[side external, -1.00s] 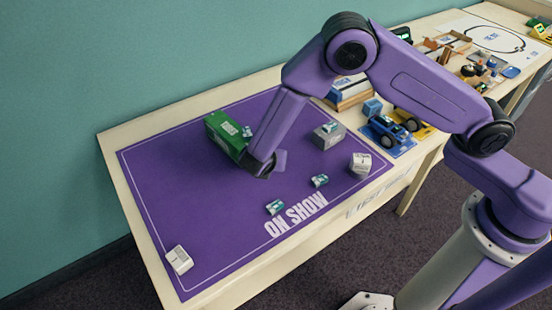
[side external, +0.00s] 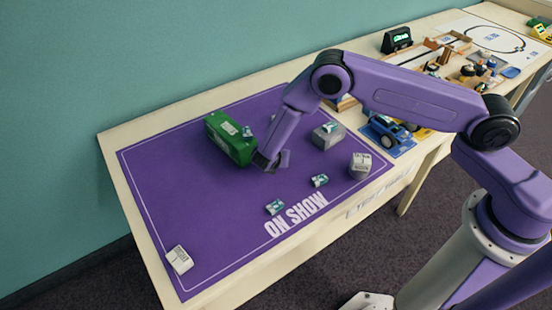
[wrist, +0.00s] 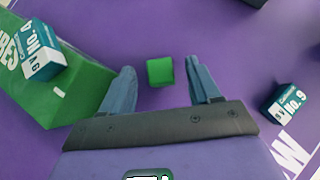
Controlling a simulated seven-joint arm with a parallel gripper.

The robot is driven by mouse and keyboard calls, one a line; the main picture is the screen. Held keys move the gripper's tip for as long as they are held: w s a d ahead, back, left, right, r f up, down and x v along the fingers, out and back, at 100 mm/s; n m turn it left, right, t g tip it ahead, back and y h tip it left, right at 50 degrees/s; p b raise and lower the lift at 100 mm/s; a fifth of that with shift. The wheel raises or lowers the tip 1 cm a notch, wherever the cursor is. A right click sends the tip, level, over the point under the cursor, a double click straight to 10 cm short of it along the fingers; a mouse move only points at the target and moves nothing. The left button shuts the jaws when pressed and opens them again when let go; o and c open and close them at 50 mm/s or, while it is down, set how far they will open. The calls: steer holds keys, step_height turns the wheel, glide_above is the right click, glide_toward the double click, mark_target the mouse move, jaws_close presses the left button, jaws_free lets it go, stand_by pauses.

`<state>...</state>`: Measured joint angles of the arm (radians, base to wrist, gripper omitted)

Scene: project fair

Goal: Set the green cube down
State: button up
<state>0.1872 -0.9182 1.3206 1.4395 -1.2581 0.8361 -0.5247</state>
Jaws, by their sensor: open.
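The green cube (wrist: 160,71) shows in the wrist view between the fingertips of my gripper (wrist: 160,66), with a gap on either side. It appears to rest on the purple mat (wrist: 222,32). The fingers are apart and hold nothing. In the side view my gripper (side external: 270,163) is low over the mat, just right of the large green box (side external: 236,150). The green cube cannot be made out in the side view.
The green box (wrist: 75,85) is close to the left finger, with a small carton (wrist: 40,62) on top. Another carton (wrist: 287,103) lies to the right. A grey box (side external: 326,141), a white cube (side external: 360,165) and a white block (side external: 179,260) stand on the mat.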

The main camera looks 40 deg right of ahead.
steer(key=shift+w+d+f, duration=0.2)
steer(key=shift+d+f, duration=0.05)
steer(key=shift+f, duration=0.05)
jaws_close()
steer(key=shift+r, duration=0.15)
